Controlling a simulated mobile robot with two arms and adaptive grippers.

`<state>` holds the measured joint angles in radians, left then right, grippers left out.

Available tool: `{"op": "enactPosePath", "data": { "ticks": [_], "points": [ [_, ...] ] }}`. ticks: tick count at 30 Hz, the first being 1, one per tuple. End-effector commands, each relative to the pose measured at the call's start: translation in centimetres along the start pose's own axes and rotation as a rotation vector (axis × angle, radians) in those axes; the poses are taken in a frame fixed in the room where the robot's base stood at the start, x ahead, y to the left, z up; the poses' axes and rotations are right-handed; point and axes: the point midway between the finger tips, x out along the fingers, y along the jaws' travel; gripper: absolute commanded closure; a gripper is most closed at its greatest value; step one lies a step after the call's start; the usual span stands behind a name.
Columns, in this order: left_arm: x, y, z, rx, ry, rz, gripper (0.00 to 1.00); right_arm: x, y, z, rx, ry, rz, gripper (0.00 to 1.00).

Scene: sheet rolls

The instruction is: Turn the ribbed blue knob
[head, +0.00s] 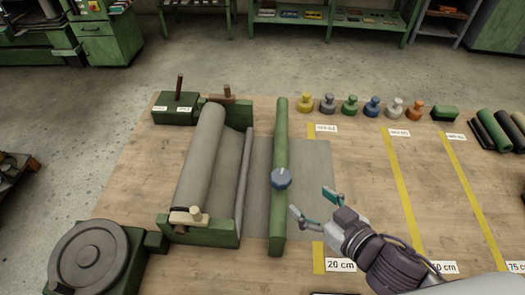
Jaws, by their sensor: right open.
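The ribbed blue knob (281,178) sits on top of the long green bar (280,130), toward the bar's near half. A pale mark shows on its top. The bar lies across a flat grey sheet (259,190). My right gripper (312,203) reaches in from the lower right. Its two fingers are spread and empty, to the right of the knob and a little nearer, apart from it. My left gripper is not in this view.
Left of the bar, a grey sheet roll (200,160) rests in green supports. A round turntable (88,256) stands front left. Several coloured knobbed pieces (349,105) line the back right. Yellow strips (404,190) mark the wooden table (370,165), mostly clear at right.

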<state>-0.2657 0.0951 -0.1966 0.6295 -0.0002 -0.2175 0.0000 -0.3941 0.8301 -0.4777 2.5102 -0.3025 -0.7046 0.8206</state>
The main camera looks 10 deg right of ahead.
Motion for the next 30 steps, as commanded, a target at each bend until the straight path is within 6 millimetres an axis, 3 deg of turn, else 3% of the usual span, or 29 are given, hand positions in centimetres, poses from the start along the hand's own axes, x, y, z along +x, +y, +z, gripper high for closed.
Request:
{"op": "enactPosePath", "data": {
  "ticks": [5, 12, 17, 18, 23, 30],
  "points": [
    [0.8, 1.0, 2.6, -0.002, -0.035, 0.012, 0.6, 0.8, 0.0, 0.2, 0.0, 0.003, 0.001, 0.21],
    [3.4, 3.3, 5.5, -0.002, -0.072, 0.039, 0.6, 3.6, 0.0, 0.4, -0.002, 0.007, 0.001, 0.21],
    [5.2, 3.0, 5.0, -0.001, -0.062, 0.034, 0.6, 6.0, 0.0, 0.3, -0.002, 0.007, 0.0, 0.21],
    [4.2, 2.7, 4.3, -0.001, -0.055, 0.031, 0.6, 6.7, 0.1, -0.2, 0.0, 0.003, 0.002, 0.21],
    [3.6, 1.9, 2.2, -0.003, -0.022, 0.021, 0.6, 9.9, 0.0, -0.3, 0.0, 0.001, 0.001, 0.21],
    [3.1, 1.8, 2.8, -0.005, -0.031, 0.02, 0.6, 13.1, 0.0, -0.1, 0.0, -0.001, 0.0, 0.21]
  ]
}}
